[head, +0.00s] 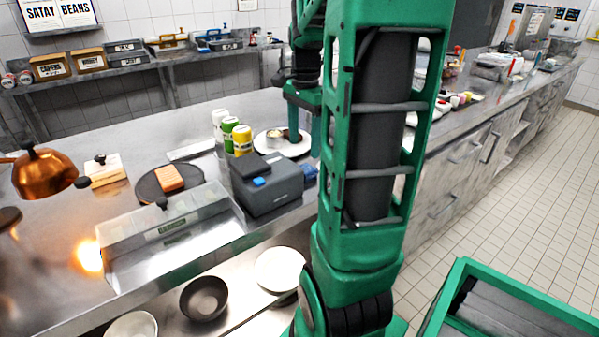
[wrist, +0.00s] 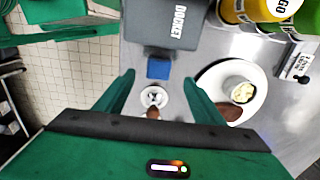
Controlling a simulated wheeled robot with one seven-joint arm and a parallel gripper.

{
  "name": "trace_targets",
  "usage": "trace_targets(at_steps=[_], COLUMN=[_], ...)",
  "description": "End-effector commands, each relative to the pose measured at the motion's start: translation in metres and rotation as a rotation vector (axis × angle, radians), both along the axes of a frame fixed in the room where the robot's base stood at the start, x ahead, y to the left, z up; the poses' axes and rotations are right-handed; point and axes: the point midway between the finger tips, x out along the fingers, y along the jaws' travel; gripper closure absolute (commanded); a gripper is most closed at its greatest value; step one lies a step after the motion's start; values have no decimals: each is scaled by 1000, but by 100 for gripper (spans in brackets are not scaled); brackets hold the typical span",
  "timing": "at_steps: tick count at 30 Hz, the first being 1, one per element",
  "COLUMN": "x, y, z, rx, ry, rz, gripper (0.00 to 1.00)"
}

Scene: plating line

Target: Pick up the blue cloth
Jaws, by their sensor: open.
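The blue cloth (wrist: 158,68) is a small flat blue square on the steel counter, against the edge of the grey docket machine. In the head view the cloth (head: 311,172) shows just right of the machine, partly hidden by my arm. My gripper (wrist: 159,78) is open and empty, pointing down. In the wrist view the cloth appears between the two fingertips, towards their far end. The height left between fingers and cloth is hard to tell. In the head view my gripper (head: 304,142) is partly behind my arm.
The docket machine (head: 268,190) stands beside the cloth. A small white round item (wrist: 153,97) with a brown part shows between the fingers. A white plate (wrist: 256,108) with a small bowl lies to the right. Several bottles (head: 231,134) stand behind the machine.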

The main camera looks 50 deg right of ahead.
Motion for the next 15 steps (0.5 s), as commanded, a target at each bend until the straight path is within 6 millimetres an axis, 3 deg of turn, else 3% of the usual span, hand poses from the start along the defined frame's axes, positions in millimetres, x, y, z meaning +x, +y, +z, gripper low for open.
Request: trace_targets(at_steps=[3, 11, 15], x=[-2, -3, -3], y=[-2, -4, -8], z=[-17, -34, -54], rx=[1, 1, 1], ry=[2, 2, 2], rz=[-3, -5, -4], gripper=[38, 38, 38])
